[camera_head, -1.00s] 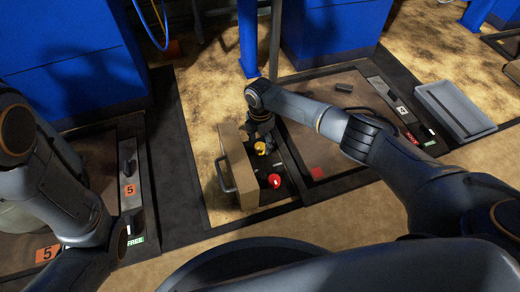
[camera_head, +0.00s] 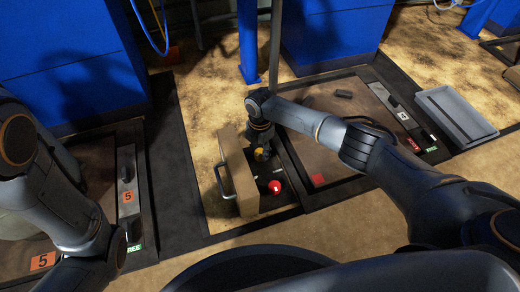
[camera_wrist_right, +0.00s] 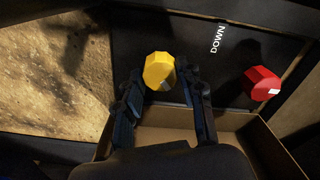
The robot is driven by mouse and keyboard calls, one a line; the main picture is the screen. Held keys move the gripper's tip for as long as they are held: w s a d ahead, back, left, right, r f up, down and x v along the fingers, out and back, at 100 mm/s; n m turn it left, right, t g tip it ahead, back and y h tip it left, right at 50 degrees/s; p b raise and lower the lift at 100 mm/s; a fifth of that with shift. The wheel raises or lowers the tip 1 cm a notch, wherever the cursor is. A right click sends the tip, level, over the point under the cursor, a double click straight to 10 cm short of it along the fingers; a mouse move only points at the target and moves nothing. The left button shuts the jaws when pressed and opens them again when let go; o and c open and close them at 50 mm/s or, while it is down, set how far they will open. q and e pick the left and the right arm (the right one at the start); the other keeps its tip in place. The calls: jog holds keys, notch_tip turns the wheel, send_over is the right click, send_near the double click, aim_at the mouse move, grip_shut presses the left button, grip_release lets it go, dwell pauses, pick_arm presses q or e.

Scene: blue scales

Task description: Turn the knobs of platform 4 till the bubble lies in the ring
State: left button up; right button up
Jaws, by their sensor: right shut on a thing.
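Platform 4 (camera_head: 330,167) is a dark framed plate with a "4" label (camera_head: 404,116) on its right-hand strip. At its left side are a yellow knob (camera_head: 262,155) and a red knob (camera_head: 275,187) on a black panel marked "DOWN", behind a tan box-like front with a handle. My right gripper (camera_head: 262,148) reaches down onto the yellow knob. In the right wrist view its fingers (camera_wrist_right: 160,92) are shut on the yellow knob (camera_wrist_right: 158,70), and the red knob (camera_wrist_right: 262,83) stands apart to the right. I cannot make out a bubble or ring. My left gripper is out of view.
Platform 5, with orange "5" labels (camera_head: 128,197), lies at the left under my left arm. A grey tray (camera_head: 455,112) stands at the right. Blue cabinets (camera_head: 335,30) and a blue post (camera_head: 248,40) stand behind. The tan front (camera_head: 238,170) rises close beside my right gripper.

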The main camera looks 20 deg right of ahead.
jog(key=shift+s+r+m+p, duration=0.1)
jog(key=shift+r+m+p, duration=0.05)
jog(key=shift+m+p, duration=1.7)
jog(key=shift+m, duration=0.15)
jog(key=m+p, duration=0.1)
jog(key=m, duration=0.2)
jog(key=shift+m+p, duration=0.55)
jog(key=shift+m, duration=0.75)
jog(key=shift+f, duration=0.2)
jog(key=o, duration=1.2)
jog(key=shift+c, duration=0.2)
jog(key=shift+r, duration=0.2)
